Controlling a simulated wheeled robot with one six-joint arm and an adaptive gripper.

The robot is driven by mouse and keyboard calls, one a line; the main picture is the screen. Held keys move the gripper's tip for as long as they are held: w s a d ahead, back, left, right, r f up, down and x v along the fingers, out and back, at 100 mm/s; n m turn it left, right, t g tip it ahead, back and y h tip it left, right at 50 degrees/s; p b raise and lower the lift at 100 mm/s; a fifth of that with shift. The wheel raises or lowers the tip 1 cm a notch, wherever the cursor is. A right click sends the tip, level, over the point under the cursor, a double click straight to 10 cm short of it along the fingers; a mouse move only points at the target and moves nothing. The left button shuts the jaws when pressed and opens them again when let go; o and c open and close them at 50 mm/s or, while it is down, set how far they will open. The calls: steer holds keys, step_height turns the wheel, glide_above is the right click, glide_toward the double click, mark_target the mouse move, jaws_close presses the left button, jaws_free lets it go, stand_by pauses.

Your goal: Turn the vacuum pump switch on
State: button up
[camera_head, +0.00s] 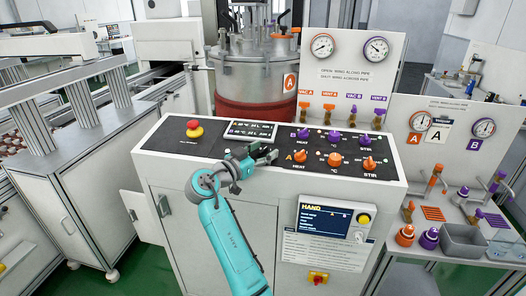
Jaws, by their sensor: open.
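No label reading vacuum pump is legible to me, so I cannot tell for certain which control is its switch. A small red-and-yellow switch (318,278) sits low on the white cabinet front, below a printed label; its position is too small to read. My gripper (272,154) is open, with nothing seen between its fingers. It is over the black control panel (222,151), just left of the orange HEAT knob (300,157); I cannot tell whether it touches the panel. The red-and-yellow switch is below and right of my gripper, well apart from it.
A red emergency button (194,129) is on the panel's left. Purple and orange knobs fill its right side. A HAND screen (324,219) with a yellow button (364,219) is on the cabinet front. A steel vessel (250,75) stands behind. A side bench (490,253) holds a grey bin (462,240).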

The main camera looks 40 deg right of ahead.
steer(key=shift+a, duration=0.1)
steer(key=s+a, duration=0.1)
steer(key=a, duration=1)
steer(key=shift+s+a, duration=0.35)
